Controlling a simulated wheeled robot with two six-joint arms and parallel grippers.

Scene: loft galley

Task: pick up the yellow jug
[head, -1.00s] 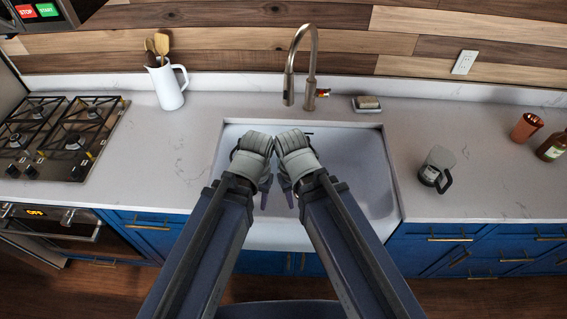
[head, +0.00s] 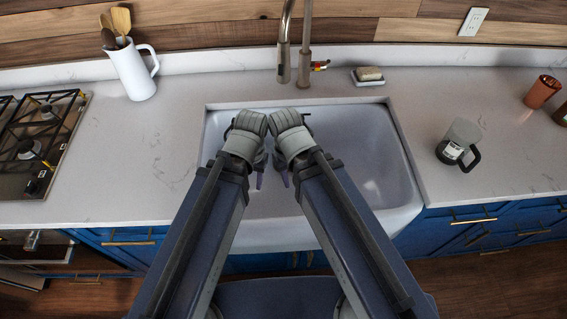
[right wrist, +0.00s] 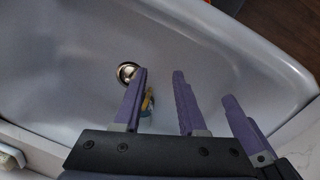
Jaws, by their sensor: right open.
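I see no yellow jug in the head view. A small yellow and pale blue thing (right wrist: 148,103) shows low in the sink in the right wrist view, partly hidden by a purple finger; I cannot tell what it is. My left gripper (head: 260,180) and my right gripper (head: 286,179) are side by side over the sink, pointing down, with their wrists close together. The right gripper is open, with its purple fingers over the basin in the right wrist view. The left gripper's jaws are mostly hidden.
A white jug (head: 134,75) with wooden utensils stands at the back left, beside a gas hob (head: 35,145). A tall tap (head: 304,45) rises behind the sink (head: 385,165).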

